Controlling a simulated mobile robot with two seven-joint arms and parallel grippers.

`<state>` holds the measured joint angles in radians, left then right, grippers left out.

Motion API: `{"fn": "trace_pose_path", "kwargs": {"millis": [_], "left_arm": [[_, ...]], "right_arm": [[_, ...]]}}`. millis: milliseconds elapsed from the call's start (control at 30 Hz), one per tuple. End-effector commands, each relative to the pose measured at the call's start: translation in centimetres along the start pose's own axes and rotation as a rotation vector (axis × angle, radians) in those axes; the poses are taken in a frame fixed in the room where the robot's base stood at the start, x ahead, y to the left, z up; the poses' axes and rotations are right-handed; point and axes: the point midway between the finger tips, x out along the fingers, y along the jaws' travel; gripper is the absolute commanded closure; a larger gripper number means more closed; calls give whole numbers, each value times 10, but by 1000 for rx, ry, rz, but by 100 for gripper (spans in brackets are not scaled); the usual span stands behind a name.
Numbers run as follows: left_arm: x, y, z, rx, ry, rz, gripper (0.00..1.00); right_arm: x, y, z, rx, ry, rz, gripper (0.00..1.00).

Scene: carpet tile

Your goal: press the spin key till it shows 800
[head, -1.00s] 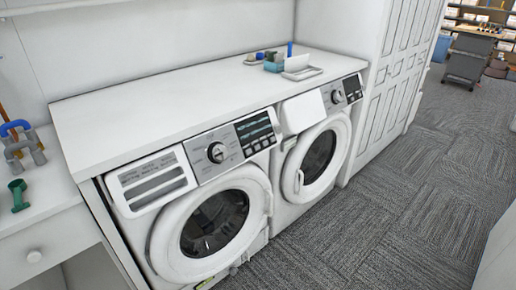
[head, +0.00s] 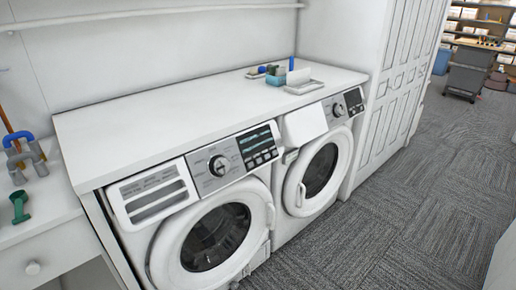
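The near washing machine (head: 205,235) stands under a white counter, its round door shut. Its control panel (head: 235,160) has a round dial (head: 219,165) and a dark display (head: 256,139) with a row of small keys (head: 262,157) below it. The display's lettering is too small to read, so I cannot tell the spin value or which key is spin. A second machine (head: 318,165) stands to its right with its own dial and dark display (head: 354,99). Neither of my grippers is in view.
The white countertop (head: 190,120) is mostly bare, with a tray (head: 304,87) and small bottles at its right end. A side table at left holds a green item (head: 19,205) and grey-blue pipes (head: 22,150). Grey carpet (head: 420,200) is clear at right; a tall white cabinet (head: 400,80) stands beyond.

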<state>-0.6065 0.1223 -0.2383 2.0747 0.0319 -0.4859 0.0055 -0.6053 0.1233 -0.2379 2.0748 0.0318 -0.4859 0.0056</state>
Motion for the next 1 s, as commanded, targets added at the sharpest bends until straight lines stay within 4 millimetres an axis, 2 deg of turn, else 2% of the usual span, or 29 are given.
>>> {"fn": "trace_pose_path", "kwargs": {"millis": [300,600,633,1000], "left_arm": [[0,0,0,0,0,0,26],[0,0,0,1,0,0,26],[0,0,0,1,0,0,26],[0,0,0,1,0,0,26]], "right_arm": [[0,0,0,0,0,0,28],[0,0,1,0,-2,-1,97],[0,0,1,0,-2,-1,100],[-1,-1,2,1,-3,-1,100]]}}
